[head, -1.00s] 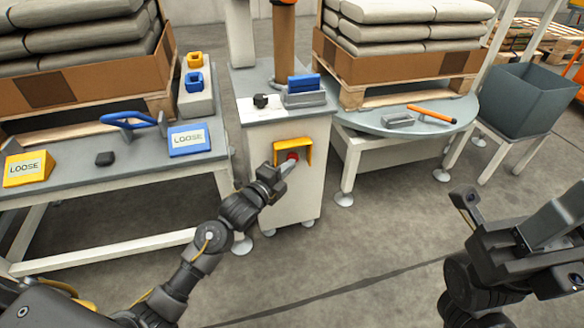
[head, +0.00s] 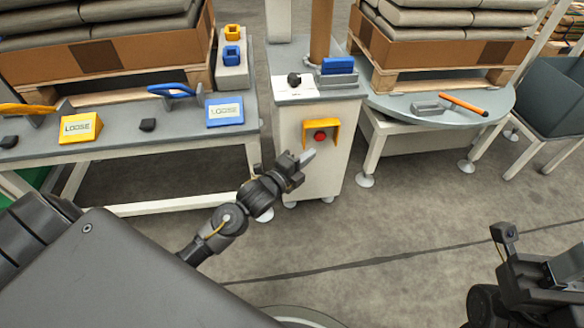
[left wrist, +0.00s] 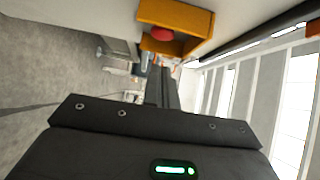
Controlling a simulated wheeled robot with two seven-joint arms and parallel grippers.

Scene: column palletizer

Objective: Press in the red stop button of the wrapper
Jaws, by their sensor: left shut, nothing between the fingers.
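The red stop button (head: 320,136) sits inside a yellow guard (head: 335,128) on the front of the white wrapper cabinet (head: 318,175). In the left wrist view the red button (left wrist: 162,34) shows partly, under the yellow guard (left wrist: 178,17). My left gripper (head: 308,157) is shut and empty, just below and left of the button, with a visible gap to it. I cannot tell whether the button is pressed in. My right gripper (head: 535,270) is at the lower right, away from the cabinet; its fingertips do not show clearly.
A black knob (head: 294,79) and a blue block (head: 338,65) are on the cabinet top. A table (head: 190,150) with yellow and blue LOOSE signs stands left. A round turntable (head: 400,101) with an orange-handled tool stands right. The floor in front is clear.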

